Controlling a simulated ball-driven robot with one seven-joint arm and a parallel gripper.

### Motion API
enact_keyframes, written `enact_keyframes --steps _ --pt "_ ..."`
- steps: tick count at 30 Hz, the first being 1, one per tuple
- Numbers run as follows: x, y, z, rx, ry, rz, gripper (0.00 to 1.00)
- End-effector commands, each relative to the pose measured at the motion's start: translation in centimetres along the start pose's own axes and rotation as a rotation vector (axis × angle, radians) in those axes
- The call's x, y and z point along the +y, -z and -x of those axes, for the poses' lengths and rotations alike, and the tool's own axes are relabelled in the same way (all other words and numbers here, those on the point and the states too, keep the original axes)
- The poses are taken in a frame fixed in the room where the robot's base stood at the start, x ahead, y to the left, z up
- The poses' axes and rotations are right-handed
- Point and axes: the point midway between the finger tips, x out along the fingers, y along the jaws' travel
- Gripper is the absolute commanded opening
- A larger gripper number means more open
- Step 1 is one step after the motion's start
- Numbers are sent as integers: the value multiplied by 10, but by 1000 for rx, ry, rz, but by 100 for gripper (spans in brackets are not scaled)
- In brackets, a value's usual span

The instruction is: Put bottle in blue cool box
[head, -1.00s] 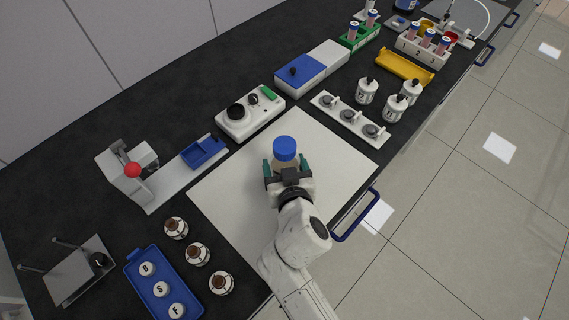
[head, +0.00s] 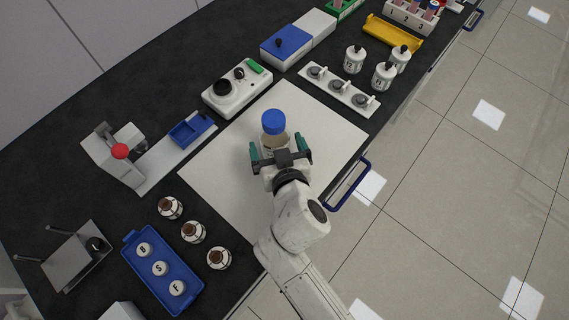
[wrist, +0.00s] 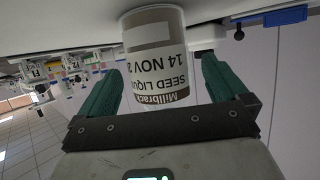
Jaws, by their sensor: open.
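The bottle (head: 274,124) has a blue cap and stands upright on the pale mat in the head view. Its body is partly hidden by my gripper. In the wrist view the bottle (wrist: 158,55) shows a white label reading "SEED LIQU…" and "14 NOV", upside down. My gripper (head: 279,149) is open, its green fingers either side of the bottle's near part. In the wrist view there are gaps between the bottle and both fingers of my gripper (wrist: 160,85). A box with a blue lid (head: 287,43) stands at the back; I cannot tell whether it is the cool box.
The pale mat (head: 215,180) is otherwise clear. A white device with a dark knob (head: 237,90) and a rack with round wells (head: 339,88) lie beyond it. Small brown-topped bottles (head: 193,232) and a blue tray (head: 129,257) stand at the left. A blue rail (head: 349,187) edges the bench.

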Motion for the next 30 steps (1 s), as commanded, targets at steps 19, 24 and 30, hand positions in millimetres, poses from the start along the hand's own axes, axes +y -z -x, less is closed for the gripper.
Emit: enact_keyframes --steps 19,24,30 --pt "0 0 92 1 0 0 100" --pt "0 0 92 1 -1 0 100" --pt "40 -17 91 -88 -85 -18 100"
